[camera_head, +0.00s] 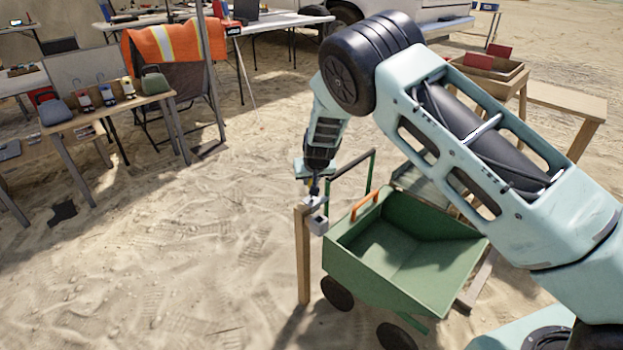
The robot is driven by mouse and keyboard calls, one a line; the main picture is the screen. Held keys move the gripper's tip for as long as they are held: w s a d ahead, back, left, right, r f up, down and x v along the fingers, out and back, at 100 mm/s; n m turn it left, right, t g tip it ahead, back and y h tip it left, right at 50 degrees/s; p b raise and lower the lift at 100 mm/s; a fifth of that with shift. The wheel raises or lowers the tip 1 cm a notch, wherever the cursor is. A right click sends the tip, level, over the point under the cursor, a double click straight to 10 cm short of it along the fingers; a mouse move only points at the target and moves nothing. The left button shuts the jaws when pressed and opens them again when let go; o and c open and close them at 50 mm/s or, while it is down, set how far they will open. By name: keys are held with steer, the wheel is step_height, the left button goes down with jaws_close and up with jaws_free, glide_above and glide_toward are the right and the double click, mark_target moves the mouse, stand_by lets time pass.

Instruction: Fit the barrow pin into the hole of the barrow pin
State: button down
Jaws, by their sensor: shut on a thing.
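My gripper (315,199) points down at the top of a wooden post (303,262), just left of the green barrow (440,268). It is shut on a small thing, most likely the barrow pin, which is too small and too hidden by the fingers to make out. A small grey block (317,224) shows at the top of the post, right under the gripper. I cannot tell whether the pin touches it or is in it. The pin's hole cannot be made out.
Sand at the lower left is clear.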

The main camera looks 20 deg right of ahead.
mark_target(312, 198)
steer(key=shift+f+b, duration=1.65)
steer(key=shift+f, duration=1.05)
steer(key=c, duration=1.2)
jaws_free()
steer(key=shift+o, duration=0.2)
steer(key=shift+r, duration=0.2)
steer(key=p+v, duration=0.2)
steer(key=v, duration=1.5)
steer(key=shift+p, duration=0.35)
steer(key=shift+s+r, duration=0.1)
steer(key=shift+s, duration=0.05)
